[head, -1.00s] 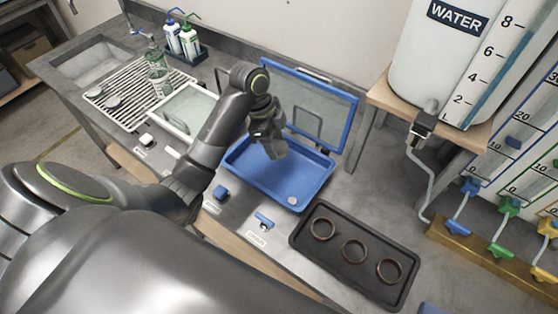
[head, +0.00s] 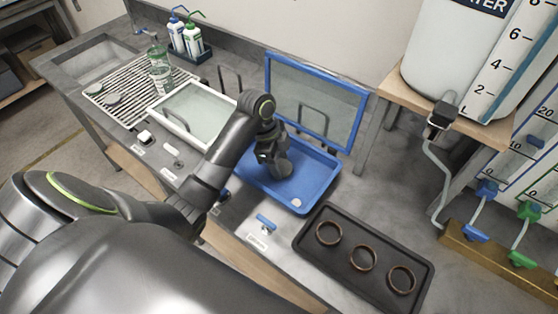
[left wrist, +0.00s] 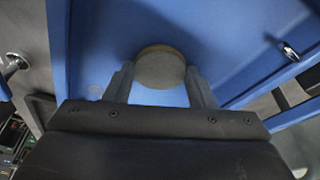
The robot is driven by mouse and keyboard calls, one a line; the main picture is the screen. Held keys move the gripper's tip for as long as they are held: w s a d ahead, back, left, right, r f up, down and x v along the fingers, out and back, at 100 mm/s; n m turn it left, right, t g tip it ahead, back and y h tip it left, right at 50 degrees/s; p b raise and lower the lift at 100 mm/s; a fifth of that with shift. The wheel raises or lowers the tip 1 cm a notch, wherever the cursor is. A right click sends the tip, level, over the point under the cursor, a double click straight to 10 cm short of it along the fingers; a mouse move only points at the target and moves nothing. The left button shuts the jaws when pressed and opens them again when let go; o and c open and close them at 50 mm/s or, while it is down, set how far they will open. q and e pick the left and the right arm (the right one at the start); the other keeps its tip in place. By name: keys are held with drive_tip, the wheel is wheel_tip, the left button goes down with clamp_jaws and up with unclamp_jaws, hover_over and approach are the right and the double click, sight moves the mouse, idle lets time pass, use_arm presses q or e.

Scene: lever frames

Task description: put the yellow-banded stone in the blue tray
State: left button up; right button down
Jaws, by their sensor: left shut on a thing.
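The blue tray (head: 319,164) stands on the bench with its blue-framed lid (head: 322,138) raised behind it. My left gripper (head: 279,168) is over the left part of the tray, pointing down. In the left wrist view its fingers (left wrist: 161,88) are shut on a round flat stone (left wrist: 160,70), grey-beige with a dull yellowish edge. The stone is seen against the blue tray; I cannot tell if it touches the floor. It is hidden in the head view. My right gripper is not in view.
A black tray (head: 335,262) with three brown rings stands to the right. A white-framed lidded tray (head: 198,112) and a drying rack (head: 118,92) are to the left. A water tank (head: 455,60) stands at right.

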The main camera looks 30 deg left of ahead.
use_arm(q)
drive_tip(key=shift+f, duration=0.1)
drive_tip(key=o, duration=1)
drive_tip(key=shift+o, duration=0.4)
drive_tip(key=v, duration=0.5)
drive_tip(key=shift+r+p, duration=0.4)
drive_tip(key=p+v, duration=0.5)
drive_tip(key=v, duration=0.1)
drive_tip(key=shift+r, duration=0.3)
drive_tip(key=shift+f, duration=0.1)
